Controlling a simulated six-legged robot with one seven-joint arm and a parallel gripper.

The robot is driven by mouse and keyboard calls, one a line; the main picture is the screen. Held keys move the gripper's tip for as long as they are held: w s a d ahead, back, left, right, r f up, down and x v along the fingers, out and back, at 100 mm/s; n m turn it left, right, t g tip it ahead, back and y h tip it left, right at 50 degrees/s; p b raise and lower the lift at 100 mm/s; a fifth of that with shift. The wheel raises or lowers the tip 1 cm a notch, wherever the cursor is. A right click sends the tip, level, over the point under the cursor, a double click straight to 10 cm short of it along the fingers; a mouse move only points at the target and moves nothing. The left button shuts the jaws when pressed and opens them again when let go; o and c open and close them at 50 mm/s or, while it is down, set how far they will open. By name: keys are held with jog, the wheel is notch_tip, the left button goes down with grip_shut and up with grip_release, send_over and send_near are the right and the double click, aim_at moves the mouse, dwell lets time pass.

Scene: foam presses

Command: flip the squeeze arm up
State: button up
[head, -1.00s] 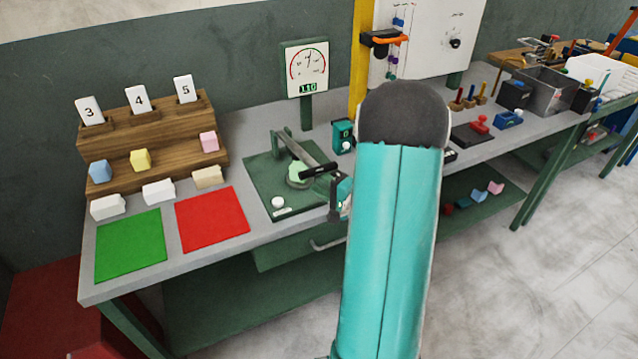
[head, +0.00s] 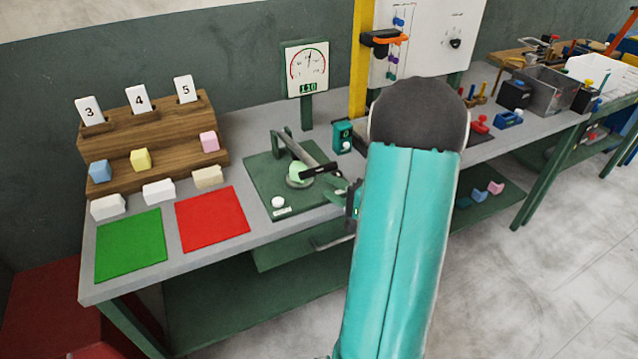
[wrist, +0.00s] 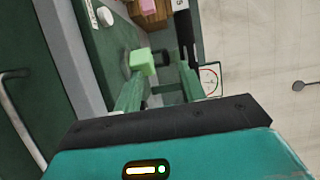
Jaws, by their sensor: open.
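The squeeze arm (head: 304,152) is a grey bar on the dark green press plate (head: 262,180). It slopes down from a green hinge post at the back left to a black handle (head: 322,171) at its front right end. A pale green foam block (head: 299,171) sits under the bar; it also shows in the wrist view (wrist: 143,62). The black handle shows in the wrist view (wrist: 185,38) beyond my fingers. My gripper (head: 335,191) is open and empty, just right of and below the handle, apart from it. Its two green fingers (wrist: 160,92) point toward the press.
A white button (head: 278,202) is on the plate's front left. A dial gauge (head: 306,70) stands behind the press, and a small teal box (head: 342,136) stands right of it. Red (head: 212,220) and green (head: 130,245) mats lie left.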

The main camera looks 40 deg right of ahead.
jog(key=s+d+r, duration=0.1)
jog(key=s, duration=0.9)
jog(key=shift+s+r, duration=0.35)
jog(key=shift+r, duration=0.05)
dwell(0.5)
jog(key=shift+s+d, duration=0.1)
jog(key=shift+d, duration=0.05)
jog(key=s+d, duration=0.1)
jog(key=s, duration=1.2)
jog(key=shift+s+d, duration=0.2)
jog(key=shift+s, duration=0.05)
